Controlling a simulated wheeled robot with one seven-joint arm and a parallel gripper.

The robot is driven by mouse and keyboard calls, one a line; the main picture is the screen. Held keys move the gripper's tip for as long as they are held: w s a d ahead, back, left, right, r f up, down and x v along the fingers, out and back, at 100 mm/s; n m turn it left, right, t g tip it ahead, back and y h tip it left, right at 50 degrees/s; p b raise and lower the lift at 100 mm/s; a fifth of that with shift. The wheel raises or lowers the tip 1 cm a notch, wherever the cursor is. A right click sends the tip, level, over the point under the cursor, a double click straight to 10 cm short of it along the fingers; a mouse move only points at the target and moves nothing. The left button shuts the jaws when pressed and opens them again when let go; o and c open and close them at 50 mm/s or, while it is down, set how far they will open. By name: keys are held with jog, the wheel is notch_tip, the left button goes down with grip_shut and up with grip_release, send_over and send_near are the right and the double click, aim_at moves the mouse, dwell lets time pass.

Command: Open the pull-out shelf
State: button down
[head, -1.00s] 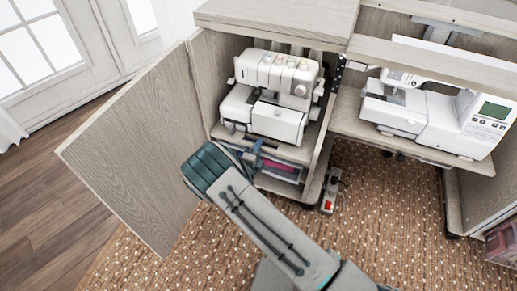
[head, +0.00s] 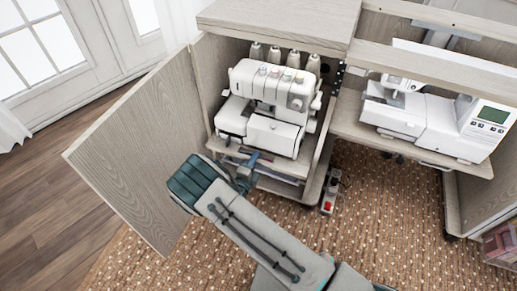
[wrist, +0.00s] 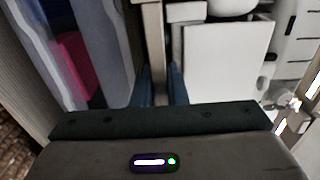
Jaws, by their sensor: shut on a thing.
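The pull-out shelf (head: 290,166) is a light wood board inside the open left cabinet. It bears a white overlock machine (head: 266,110) and sits partly drawn out. My gripper (head: 250,160) is at the shelf's front edge, left of its middle. In the wrist view my gripper (wrist: 161,90) has its two blue fingers shut on the shelf's edge (wrist: 153,45), one finger on each side. The white machine also shows in the wrist view (wrist: 228,60). My wrist hides part of the shelf's front left.
The cabinet door (head: 140,145) stands wide open on the left, close to my gripper. A sewing machine (head: 440,115) stands on the desk. The patterned carpet (head: 370,230) in front is mostly clear.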

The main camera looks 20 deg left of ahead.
jog(key=s+a+p, duration=0.2)
jog(key=s+p, duration=0.1)
jog(key=s, duration=2.6)
jog(key=shift+s+a, duration=0.15)
jog(key=c, duration=1.7)
grip_release()
jog(key=s, duration=0.4)
jog(key=s+p, duration=0.1)
jog(key=s, duration=0.4)
jog(key=s+a+p, duration=0.1)
jog(key=s, duration=0.3)
jog(key=shift+s, duration=0.4)
jog(key=shift+s, duration=0.1)
